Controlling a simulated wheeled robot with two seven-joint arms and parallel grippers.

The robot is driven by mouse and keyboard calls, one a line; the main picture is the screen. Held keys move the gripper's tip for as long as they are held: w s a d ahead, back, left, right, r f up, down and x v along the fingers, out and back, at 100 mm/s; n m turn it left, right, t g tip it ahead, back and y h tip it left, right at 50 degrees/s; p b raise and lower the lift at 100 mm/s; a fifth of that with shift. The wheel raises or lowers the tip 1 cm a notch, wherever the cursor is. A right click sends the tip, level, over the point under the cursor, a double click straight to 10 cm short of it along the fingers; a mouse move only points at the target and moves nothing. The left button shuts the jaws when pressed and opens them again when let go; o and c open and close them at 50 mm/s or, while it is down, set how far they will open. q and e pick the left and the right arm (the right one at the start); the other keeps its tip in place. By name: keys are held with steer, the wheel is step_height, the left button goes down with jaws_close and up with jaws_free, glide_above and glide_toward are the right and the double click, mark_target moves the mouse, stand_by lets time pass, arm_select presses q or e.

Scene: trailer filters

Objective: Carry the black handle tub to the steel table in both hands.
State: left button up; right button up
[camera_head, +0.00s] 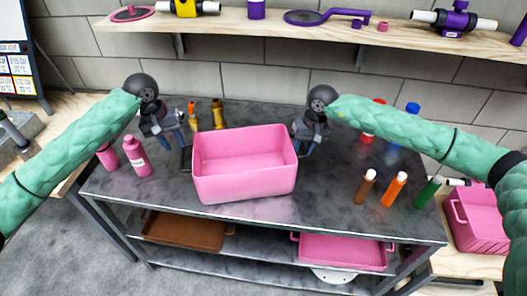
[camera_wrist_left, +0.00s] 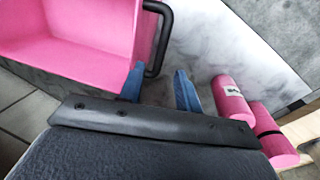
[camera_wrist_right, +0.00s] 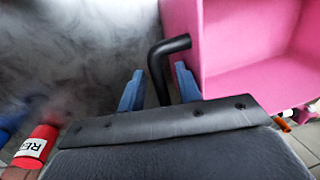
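The tub (camera_head: 245,185) is a pink open box with black side handles, and it looks empty. It stands upright on the grey steel table (camera_head: 350,225), near its front edge. My left gripper (camera_head: 172,138) is open at the tub's left side. In the left wrist view, the black handle (camera_wrist_left: 165,30) reaches down between its spread blue fingers (camera_wrist_left: 158,80). My right gripper (camera_head: 308,142) is open at the right side. In the right wrist view, the other black handle (camera_wrist_right: 160,62) lies between its fingers (camera_wrist_right: 157,85), with gaps visible.
Pink bottles (camera_head: 137,157) stand left of the tub. Brown, orange (camera_head: 393,190) and green bottles stand at the right, with red and blue ones (camera_head: 411,110) behind. A brown tray (camera_head: 185,232) and a pink tray (camera_head: 342,252) lie on the lower shelf. A wooden wall shelf (camera_head: 340,28) hangs above.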

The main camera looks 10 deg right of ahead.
arm_select(q)
steer(key=r, duration=0.2)
steer(key=a+r, duration=0.1)
steer(key=r, duration=0.1)
steer(key=shift+r, duration=0.35)
arm_select(e)
step_height(320, 180, up, 12)
steer(key=d, duration=0.2)
steer(key=shift+w+d, duration=0.15)
arm_select(q)
steer(key=shift+r, duration=0.1)
